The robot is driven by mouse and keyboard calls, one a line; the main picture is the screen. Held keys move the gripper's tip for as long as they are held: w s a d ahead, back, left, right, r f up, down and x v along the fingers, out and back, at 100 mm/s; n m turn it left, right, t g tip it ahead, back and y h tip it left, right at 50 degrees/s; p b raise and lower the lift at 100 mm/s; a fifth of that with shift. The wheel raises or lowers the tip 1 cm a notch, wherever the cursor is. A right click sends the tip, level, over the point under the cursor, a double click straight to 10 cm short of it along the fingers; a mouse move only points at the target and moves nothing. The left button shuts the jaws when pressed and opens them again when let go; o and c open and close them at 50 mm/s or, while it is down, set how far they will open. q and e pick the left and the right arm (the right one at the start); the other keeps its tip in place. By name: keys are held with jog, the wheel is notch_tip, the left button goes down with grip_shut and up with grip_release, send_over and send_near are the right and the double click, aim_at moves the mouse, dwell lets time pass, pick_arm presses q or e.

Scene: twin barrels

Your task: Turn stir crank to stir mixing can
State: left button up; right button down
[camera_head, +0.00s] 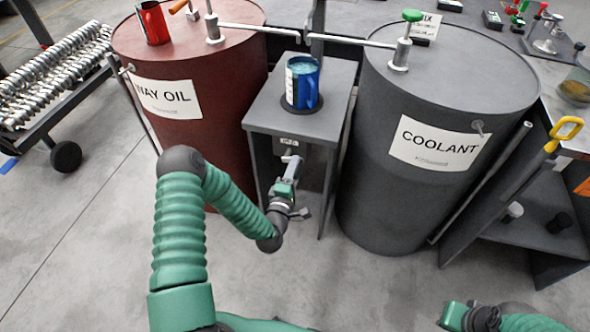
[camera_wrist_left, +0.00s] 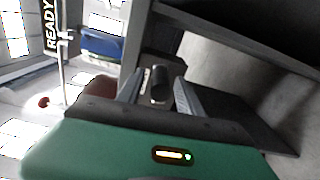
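The mixing can, a blue can (camera_head: 300,92) with a white label and pale blue contents, stands on the grey stand (camera_head: 262,108) between two barrels. My left gripper (camera_head: 291,165) is at the front of the stand, below the can. In the left wrist view its two grey fingers (camera_wrist_left: 158,93) are apart. A dark round knob (camera_wrist_left: 158,80), seemingly the stir crank's handle, lies between them with gaps on both sides. The rest of the crank is mostly hidden. My right gripper (camera_head: 462,317) is low at the right; its fingers are unclear.
A red-brown WAY OIL barrel (camera_head: 205,75) stands left of the stand and a dark grey COOLANT barrel (camera_head: 390,195) right. The floor in front (camera_head: 90,250) is clear.

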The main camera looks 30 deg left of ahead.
pick_arm(q)
jog(key=shift+d, duration=0.1)
jog(key=shift+s+d, duration=0.1)
jog(key=shift+s, duration=0.2)
jog(key=p+v, duration=0.2)
jog(key=v, duration=1.4)
jog(key=shift+s+f, duration=0.1)
